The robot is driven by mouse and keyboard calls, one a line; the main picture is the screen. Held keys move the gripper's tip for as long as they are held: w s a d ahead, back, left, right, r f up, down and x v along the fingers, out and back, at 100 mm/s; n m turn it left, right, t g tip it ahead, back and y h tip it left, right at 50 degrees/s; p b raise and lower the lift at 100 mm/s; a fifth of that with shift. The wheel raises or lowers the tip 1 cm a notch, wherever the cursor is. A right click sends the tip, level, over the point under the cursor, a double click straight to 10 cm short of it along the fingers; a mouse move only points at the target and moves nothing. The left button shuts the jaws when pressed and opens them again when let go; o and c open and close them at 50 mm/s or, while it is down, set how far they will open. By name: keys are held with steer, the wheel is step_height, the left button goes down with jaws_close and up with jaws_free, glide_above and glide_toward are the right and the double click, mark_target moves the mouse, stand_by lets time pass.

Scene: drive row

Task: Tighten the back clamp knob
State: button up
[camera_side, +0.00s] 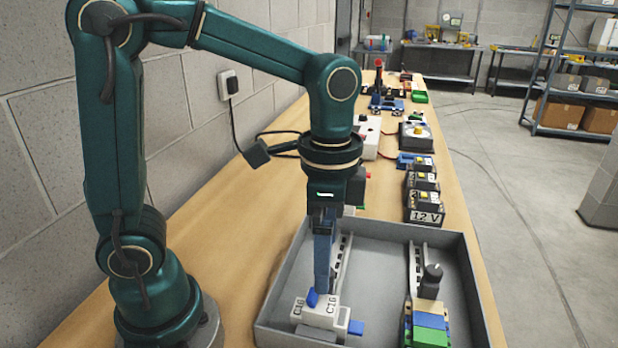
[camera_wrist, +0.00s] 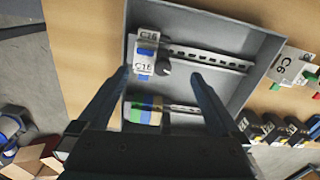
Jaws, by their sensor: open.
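In the wrist view a dark round knob (camera_wrist: 163,68) sits on the upper rail (camera_wrist: 215,57), beside the white C16 breakers (camera_wrist: 144,50). My gripper (camera_wrist: 160,73) is open, with one finger on each side of this knob in the picture; I cannot tell whether they touch it. In the side view my gripper (camera_side: 322,287) points down at the C16 breakers (camera_side: 320,314) on the left rail and hides the knob there. Another dark knob (camera_side: 431,272) stands upright on the right rail (camera_side: 416,262), behind the coloured terminal blocks (camera_side: 428,322).
A grey open enclosure (camera_side: 462,262) with raised walls surrounds both rails. A white device (camera_side: 368,138) and a grey box (camera_side: 416,137) stand farther back. The enclosure floor between the rails is clear.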

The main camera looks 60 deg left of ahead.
steer(key=shift+r, duration=2.2)
steer(key=shift+a+r, duration=0.15)
steer(key=shift+r, duration=0.15)
steer(key=s+a+f+n+t, duration=0.2)
steer(key=s+a+n+t, duration=0.1)
steer(key=s+n+t, duration=0.2)
steer(key=n, duration=0.2)
steer(key=shift+s+n+t, duration=0.3)
steer(key=shift+s+n, duration=0.1)
steer(key=shift+a+f, duration=0.1)
